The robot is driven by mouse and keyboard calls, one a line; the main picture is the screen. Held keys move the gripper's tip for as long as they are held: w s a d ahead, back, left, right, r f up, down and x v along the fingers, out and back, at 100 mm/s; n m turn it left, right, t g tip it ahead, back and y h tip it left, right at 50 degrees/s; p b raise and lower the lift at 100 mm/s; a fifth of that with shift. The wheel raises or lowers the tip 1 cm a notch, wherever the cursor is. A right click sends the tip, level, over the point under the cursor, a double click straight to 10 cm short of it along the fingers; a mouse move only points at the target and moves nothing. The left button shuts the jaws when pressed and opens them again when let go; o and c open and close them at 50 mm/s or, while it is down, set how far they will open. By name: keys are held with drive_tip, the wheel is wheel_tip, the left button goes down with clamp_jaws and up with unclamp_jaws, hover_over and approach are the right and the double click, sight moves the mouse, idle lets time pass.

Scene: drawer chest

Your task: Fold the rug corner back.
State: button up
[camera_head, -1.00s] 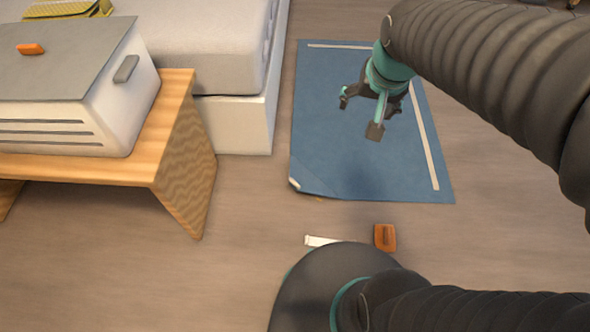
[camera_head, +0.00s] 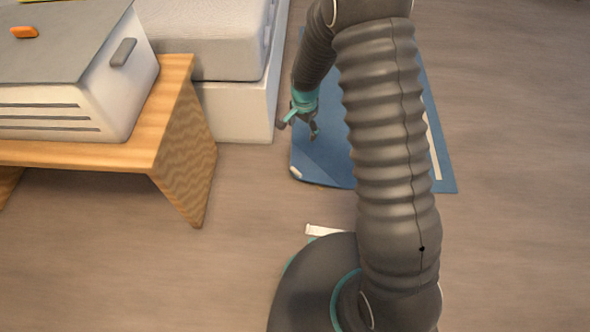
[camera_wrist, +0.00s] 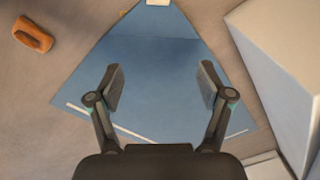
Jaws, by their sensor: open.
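The blue rug (camera_head: 447,168) lies on the wooden floor, partly hidden behind my arm in the head view. Its near-left corner (camera_head: 310,170) shows a crease across it and a pale piece (camera_head: 296,173) at the tip. In the wrist view the rug (camera_wrist: 150,60) narrows towards the top, where the pale piece (camera_wrist: 158,2) shows at the edge. My gripper (camera_head: 299,131) is open and empty above the rug's left part, short of the creased corner. Its two fingers stand wide apart in the wrist view (camera_wrist: 161,80), with only rug between them.
A white bed base (camera_head: 240,115) stands close on the left of the rug. A wooden bench (camera_head: 185,150) carries a white box (camera_head: 110,100). A pale strip (camera_head: 325,231) lies on the floor near my base. An orange item (camera_wrist: 33,34) lies beside the rug.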

drive_tip(key=m, duration=0.1)
hover_over(295, 171)
wheel_tip(295, 171, down, 11)
drive_tip(key=shift+g, duration=0.4)
wheel_tip(295, 171, down, 14)
drive_tip(key=shift+r+b, duration=0.15)
drive_tip(key=shift+b, duration=0.3)
clamp_jaws()
